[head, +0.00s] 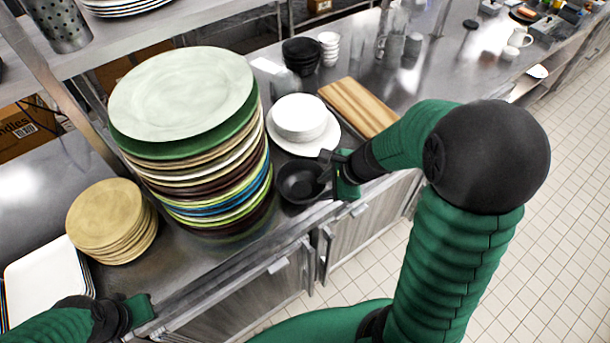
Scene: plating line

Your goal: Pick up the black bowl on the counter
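The black bowl (298,184) sits on the steel counter near its front edge, in front of the white bowls and to the right of the tall plate stack. My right gripper (329,169) is at the bowl's right side, with a dark finger over or against its rim. I cannot tell whether its fingers have closed on the rim. My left gripper (140,312) is low at the left by the counter's front edge, away from the bowl; its fingers are not clear.
A tall stack of coloured plates (183,100) stands close left of the bowl. White bowls (299,117) on a white plate are behind it, near a wooden board (358,107). Tan plates (110,215) and white square plates (45,275) are at left. Stacked black bowls (301,52) are farther back.

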